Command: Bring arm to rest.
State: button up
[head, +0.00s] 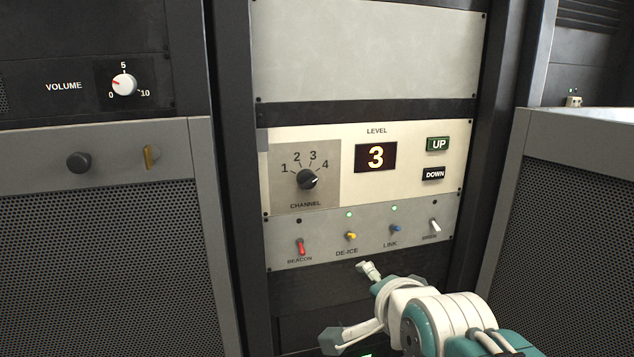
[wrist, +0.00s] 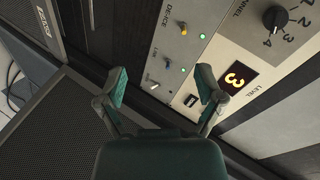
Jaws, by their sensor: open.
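My gripper (head: 349,305) is in the lower middle of the head view, in front of the rack and below the row of toggles. Its two fingers are spread with nothing between them; in the wrist view the open gripper (wrist: 162,80) faces the panel at an angle. The fingers appear apart from the panel. My white and teal arm comes in from the lower right.
The cream panel has a channel knob (head: 308,179), a level display (head: 376,157) reading 3, an UP button (head: 438,144) and a DOWN button (head: 433,174). Below are red, yellow, blue and white toggles; the yellow and blue lamps glow green. Mesh cabinets (head: 110,260) flank the rack.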

jog(key=s+d+f+n+g+h, duration=0.1)
jog(key=s+d+f+n+g, duration=0.2)
jog(key=s+f+n, duration=0.2)
jog(key=s+d+f+n+g+h, duration=0.1)
jog(key=s+d+f+n+g, duration=0.2)
jog(key=s+f+n, duration=0.3)
jog(key=s+d, duration=0.1)
jog(key=s, duration=0.3)
jog(key=shift+n+g, duration=0.3)
jog(key=shift+g, duration=0.1)
